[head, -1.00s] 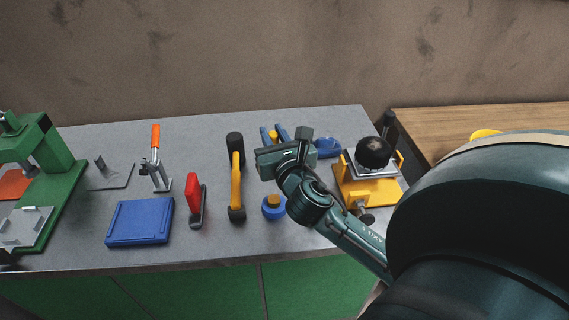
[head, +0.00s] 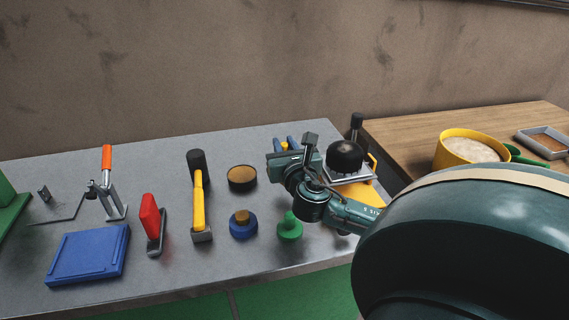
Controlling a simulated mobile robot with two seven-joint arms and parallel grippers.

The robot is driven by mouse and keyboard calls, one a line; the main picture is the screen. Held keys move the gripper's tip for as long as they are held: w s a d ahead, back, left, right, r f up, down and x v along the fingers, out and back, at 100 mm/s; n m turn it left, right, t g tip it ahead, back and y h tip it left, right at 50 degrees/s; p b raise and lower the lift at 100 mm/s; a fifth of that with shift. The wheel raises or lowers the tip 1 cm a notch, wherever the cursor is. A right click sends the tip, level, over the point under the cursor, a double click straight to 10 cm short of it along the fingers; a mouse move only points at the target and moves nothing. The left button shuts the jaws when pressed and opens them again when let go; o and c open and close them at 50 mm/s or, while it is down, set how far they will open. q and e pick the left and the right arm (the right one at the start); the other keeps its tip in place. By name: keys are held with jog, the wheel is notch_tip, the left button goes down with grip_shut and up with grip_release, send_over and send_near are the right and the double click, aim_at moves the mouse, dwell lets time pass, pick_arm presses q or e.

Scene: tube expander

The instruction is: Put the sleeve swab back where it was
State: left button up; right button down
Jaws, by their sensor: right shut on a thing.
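My right gripper (head: 284,160) is over the right part of the grey bench, beyond the green knob and left of the yellow device. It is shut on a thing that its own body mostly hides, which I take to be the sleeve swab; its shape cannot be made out. A round dark tin (head: 242,178) with a brown top stands left of the gripper. A blue knob (head: 243,226) and a green knob (head: 289,228) stand in front. My left gripper is not in view.
A yellow device (head: 362,193) with a black ball (head: 345,156) is close right of my gripper. Blue handles (head: 291,142) show behind it. A yellow-handled hammer (head: 199,205), red tool (head: 150,216) and blue tray (head: 88,255) lie left. A yellow bowl (head: 444,152) stands on the wooden table.

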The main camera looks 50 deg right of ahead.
notch_tip(320, 180, down, 4)
jog(key=shift+f+b, duration=0.2)
jog(key=shift+b, duration=0.3)
jog(key=shift+r, duration=0.1)
jog(key=c, duration=1.7)
grip_release()
jog(key=shift+f, duration=0.2)
jog(key=shift+c, duration=0.2)
jog(key=o, duration=0.5)
jog(key=shift+c, duration=0.2)
jog(key=shift+r, duration=0.1)
jog(key=shift+s+r, duration=0.1)
jog(key=v, duration=1)
jog(key=shift+s+a, duration=0.2)
jog(key=shift+a, duration=0.1)
jog(key=shift+s+a, duration=0.3)
jog(key=shift+s, duration=0.25)
